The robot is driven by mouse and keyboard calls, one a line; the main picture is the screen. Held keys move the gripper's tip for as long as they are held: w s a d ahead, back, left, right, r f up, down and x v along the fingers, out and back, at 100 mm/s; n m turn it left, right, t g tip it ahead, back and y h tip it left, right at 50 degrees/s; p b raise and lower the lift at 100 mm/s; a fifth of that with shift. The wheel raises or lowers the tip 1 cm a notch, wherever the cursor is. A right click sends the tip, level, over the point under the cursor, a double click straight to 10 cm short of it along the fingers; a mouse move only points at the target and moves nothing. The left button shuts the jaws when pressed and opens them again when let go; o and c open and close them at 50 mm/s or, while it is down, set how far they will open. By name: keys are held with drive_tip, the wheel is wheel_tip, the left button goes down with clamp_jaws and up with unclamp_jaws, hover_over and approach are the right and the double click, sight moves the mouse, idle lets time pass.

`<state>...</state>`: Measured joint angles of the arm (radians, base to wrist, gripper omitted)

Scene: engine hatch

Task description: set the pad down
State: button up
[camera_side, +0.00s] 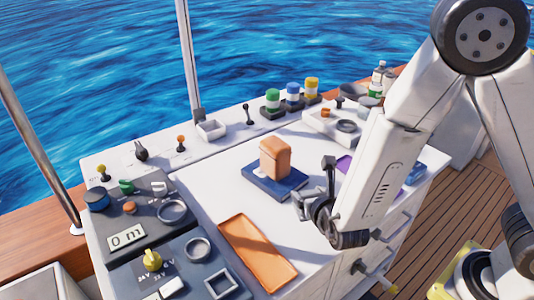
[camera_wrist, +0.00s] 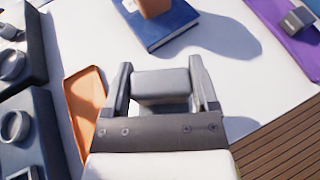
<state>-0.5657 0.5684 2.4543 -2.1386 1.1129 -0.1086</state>
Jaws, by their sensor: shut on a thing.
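My gripper (camera_wrist: 160,70) is shut on a grey block-shaped pad (camera_wrist: 162,88), held between its two fingers in the wrist view. In the side view my gripper (camera_side: 316,192) hangs over the white worktop, right of the orange tray (camera_side: 244,238) and in front of the blue book (camera_side: 260,188). The pad is hard to make out there. The orange tray also shows in the wrist view (camera_wrist: 76,85), left of my gripper, and looks empty. The gap between the pad and the worktop cannot be judged.
An orange-brown block (camera_side: 275,158) stands on the blue book. A purple mat (camera_wrist: 302,50) with a dark grey object (camera_wrist: 297,20) on it lies at the right. Dark control panels (camera_side: 135,215) line the left. The white worktop (camera_side: 210,188) is bare between these things.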

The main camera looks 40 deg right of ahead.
drive_tip(key=shift+f, duration=1.6)
drive_tip(key=shift+f, duration=2)
drive_tip(key=shift+f, duration=0.15)
drive_tip(key=o, duration=1.2)
drive_tip(key=shift+c, duration=0.2)
drive_tip(key=shift+s+r, duration=0.1)
drive_tip(key=shift+r, duration=0.1)
drive_tip(key=v, duration=1.1)
drive_tip(key=shift+s+a+r, duration=0.15)
drive_tip(key=shift+s+a, duration=0.05)
drive_tip(key=shift+s, duration=0.1)
